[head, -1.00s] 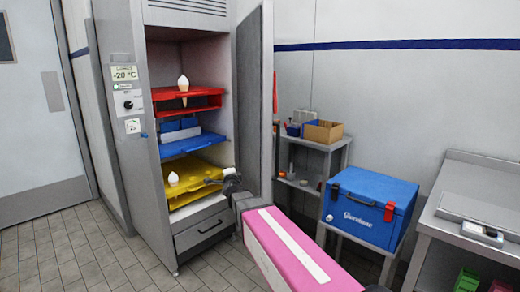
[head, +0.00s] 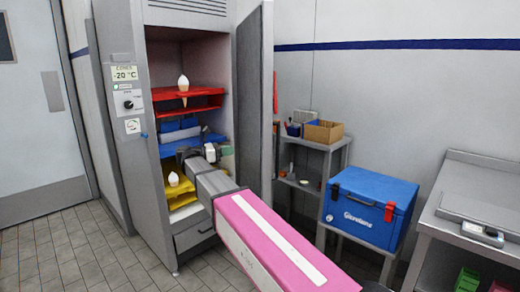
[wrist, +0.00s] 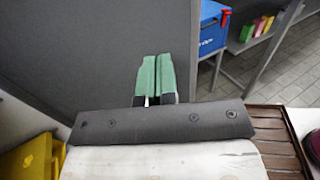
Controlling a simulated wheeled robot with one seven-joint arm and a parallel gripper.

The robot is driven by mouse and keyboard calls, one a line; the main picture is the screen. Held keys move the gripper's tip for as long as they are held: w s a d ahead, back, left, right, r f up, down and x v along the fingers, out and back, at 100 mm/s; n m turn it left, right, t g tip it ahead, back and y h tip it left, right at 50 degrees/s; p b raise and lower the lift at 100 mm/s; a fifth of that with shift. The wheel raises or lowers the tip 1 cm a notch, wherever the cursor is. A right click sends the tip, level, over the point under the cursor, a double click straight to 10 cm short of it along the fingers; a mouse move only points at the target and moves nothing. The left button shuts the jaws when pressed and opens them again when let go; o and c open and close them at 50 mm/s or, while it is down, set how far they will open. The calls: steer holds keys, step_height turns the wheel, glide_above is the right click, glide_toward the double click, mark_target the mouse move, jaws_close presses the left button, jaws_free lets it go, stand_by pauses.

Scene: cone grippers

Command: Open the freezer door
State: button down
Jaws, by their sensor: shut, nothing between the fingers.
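The freezer (head: 122,165) is a tall grey cabinet. Its door (head: 253,95) is swung open to the right, leaving the shelves in plain view. The door's inner face (wrist: 75,60) fills the left and middle of the wrist view. My gripper (wrist: 158,78) has its green fingers together and empty, pointing towards this inner face; I cannot tell whether they touch it. In the head view my gripper (head: 213,152) is at the freezer opening, by the blue shelf level and left of the door. Its fingertips are hard to make out there.
Inside are a red shelf (head: 205,101) with a white-topped cone (head: 183,83), a blue shelf (head: 176,147) and a yellow shelf (head: 178,197). A drawer (head: 193,233) is below. Right of the door stand a side shelf (head: 308,142) and a blue cooler box (head: 365,205). Floor is clear at left.

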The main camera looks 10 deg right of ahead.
mark_target(259, 148)
steer(key=shift+m+g, duration=0.3)
steer(key=d, duration=0.9)
steer(key=w+d, duration=0.1)
steer(key=d, duration=0.3)
steer(key=shift+w+d, duration=0.1)
steer(key=shift+d, duration=0.3)
steer(key=shift+d, duration=0.25)
steer(key=w+d+n+t+y, duration=0.1)
steer(key=w+d+n+t, duration=0.1)
steer(key=d, duration=1.2)
steer(key=w+d+n+t+y, duration=0.2)
steer(key=w+d+t, duration=0.3)
steer(key=d, duration=0.9)
steer(key=shift+w+n+t, duration=0.3)
steer(key=shift+w+n, duration=0.3)
steer(key=shift+w, duration=0.65)
